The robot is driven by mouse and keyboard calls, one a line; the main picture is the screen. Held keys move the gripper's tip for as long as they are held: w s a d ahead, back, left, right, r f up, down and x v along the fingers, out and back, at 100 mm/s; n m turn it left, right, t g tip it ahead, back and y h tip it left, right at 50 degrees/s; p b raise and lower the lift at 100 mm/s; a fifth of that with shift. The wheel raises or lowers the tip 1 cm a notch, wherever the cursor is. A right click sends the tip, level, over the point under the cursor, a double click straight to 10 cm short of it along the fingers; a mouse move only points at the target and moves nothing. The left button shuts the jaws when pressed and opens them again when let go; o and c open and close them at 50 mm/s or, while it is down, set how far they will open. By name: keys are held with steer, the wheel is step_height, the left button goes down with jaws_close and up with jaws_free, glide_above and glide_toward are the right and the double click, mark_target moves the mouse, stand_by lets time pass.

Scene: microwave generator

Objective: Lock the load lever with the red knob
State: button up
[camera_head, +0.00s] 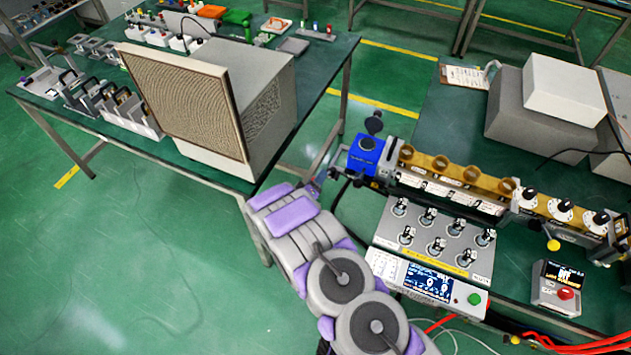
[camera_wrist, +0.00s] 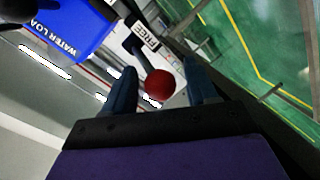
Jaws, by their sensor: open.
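The load lever (camera_wrist: 139,55) shows in the wrist view as a short dark arm with a round red knob (camera_wrist: 160,84) at its end. A white label reading FREE (camera_wrist: 150,40) is beside it. The blue water load block (camera_wrist: 70,32) is to its upper left. My gripper (camera_wrist: 158,70) is open, with one dark finger on each side of the red knob; I cannot tell whether either finger touches it. In the head view my gripper (camera_head: 325,178) is at the left side of the blue water load (camera_head: 366,155); the lever and knob are hidden there.
A brass-coloured waveguide row (camera_head: 455,172) runs right from the water load. A control panel with several switches (camera_head: 432,240) is in front of it. A large tan-faced box (camera_head: 180,105) stands on the left table. Green floor lies between the tables.

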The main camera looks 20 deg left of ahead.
steer(key=shift+a+f, duration=0.1)
steer(key=shift+a, duration=0.1)
steer(key=shift+c, duration=0.4)
steer(key=shift+s+d, duration=0.1)
steer(key=shift+d, duration=0.2)
steer(key=c, duration=0.6)
steer(key=shift+s+a, duration=0.1)
jaws_close()
